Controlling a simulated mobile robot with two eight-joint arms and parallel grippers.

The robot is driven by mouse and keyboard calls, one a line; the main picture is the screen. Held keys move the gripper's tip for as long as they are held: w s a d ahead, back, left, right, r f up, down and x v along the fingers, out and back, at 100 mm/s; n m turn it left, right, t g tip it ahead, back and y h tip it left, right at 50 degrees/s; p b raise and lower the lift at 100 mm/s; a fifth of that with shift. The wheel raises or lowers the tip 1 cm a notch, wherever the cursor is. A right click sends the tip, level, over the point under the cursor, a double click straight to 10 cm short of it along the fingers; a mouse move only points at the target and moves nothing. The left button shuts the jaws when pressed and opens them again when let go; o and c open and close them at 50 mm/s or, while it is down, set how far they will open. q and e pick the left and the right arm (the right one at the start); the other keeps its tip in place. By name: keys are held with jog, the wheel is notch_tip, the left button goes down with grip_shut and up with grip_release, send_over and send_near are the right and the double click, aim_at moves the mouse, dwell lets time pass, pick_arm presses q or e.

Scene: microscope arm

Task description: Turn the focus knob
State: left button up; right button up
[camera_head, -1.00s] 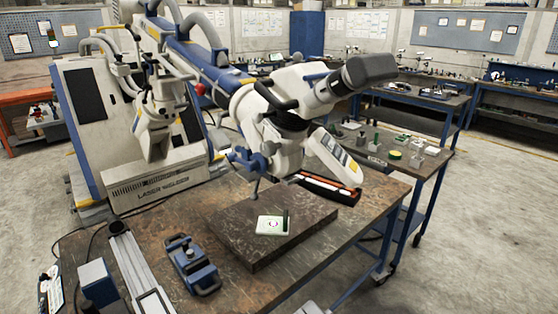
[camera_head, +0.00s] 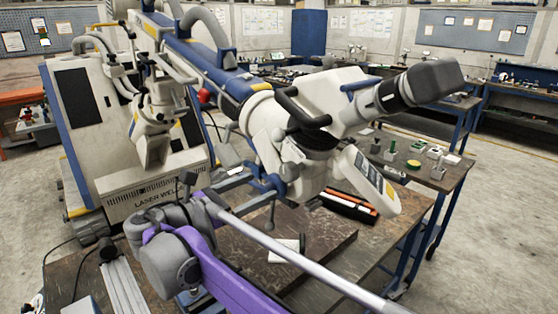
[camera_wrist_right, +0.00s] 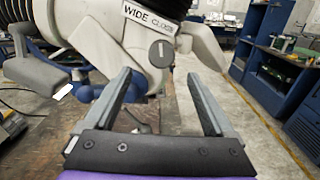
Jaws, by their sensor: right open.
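The microscope (camera_head: 290,135) hangs on its arm over the table, with a white body and dark eyepieces. In the right wrist view a small grey slotted knob (camera_wrist_right: 161,53) sits on its white body, below a "WIDE CLOSE" label (camera_wrist_right: 148,18). I cannot tell if this is the focus knob. My right gripper (camera_wrist_right: 159,74) is open and empty, its fingers either side of the knob in the picture; contact is not visible. In the head view my right gripper (camera_head: 198,190) is left of the microscope, partly hidden by my own wrist.
A grey handle paddle (camera_wrist_right: 35,72) and blue bracket (camera_wrist_right: 92,88) are close to the left finger. A laser welder cabinet (camera_head: 95,120) stands behind left.

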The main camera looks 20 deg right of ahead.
aim_at(284, 174)
jog(key=p+x, duration=0.1)
jog(key=x, duration=0.9)
jog(key=shift+d+r, duration=0.15)
jog(key=shift+d, duration=0.2)
jog(key=c, duration=1.4)
jog(key=shift+o, duration=0.2)
